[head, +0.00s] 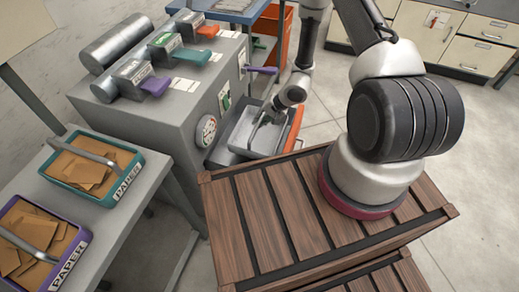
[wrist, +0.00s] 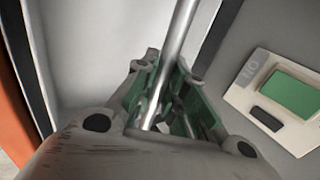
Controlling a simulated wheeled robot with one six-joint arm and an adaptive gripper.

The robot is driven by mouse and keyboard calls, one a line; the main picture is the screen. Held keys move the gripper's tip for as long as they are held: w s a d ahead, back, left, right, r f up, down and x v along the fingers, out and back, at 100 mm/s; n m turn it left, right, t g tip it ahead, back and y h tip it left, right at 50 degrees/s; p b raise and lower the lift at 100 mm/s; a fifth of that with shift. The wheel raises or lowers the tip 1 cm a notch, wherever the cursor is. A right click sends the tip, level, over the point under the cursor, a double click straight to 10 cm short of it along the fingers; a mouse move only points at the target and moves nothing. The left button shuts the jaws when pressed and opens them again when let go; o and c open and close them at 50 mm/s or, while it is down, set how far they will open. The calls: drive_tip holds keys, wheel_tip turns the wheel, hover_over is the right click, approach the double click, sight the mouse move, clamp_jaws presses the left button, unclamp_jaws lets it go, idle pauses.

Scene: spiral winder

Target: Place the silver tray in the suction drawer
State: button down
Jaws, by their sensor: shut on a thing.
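The silver tray (head: 262,141) is at the lower front of the grey machine, at or within the open suction drawer (head: 219,157). I cannot tell whether it rests on the drawer floor or hangs just above it. My gripper (head: 274,109) is above the tray, shut on its handle. In the wrist view the green-padded fingers of my gripper (wrist: 167,105) close around the shiny round bar of the tray's handle (wrist: 178,40). The fingers and arm hide part of the tray and the drawer. An orange strip (head: 294,130) runs along the drawer's right side.
The machine (head: 185,115) has purple, teal and orange levers on top and a round gauge (head: 206,131). A green button (wrist: 291,95) is close right in the wrist view. Teal (head: 95,165) and purple (head: 40,240) paper baskets stand left. An orange bin (head: 275,28) stands behind.

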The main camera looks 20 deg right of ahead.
sight(260, 135)
wheel_tip(260, 135, down, 10)
drive_tip(key=shift+r, duration=0.25)
drive_tip(key=c, duration=1.5)
unclamp_jaws()
drive_tip(key=shift+o, duration=0.2)
drive_tip(key=shift+d, duration=0.1)
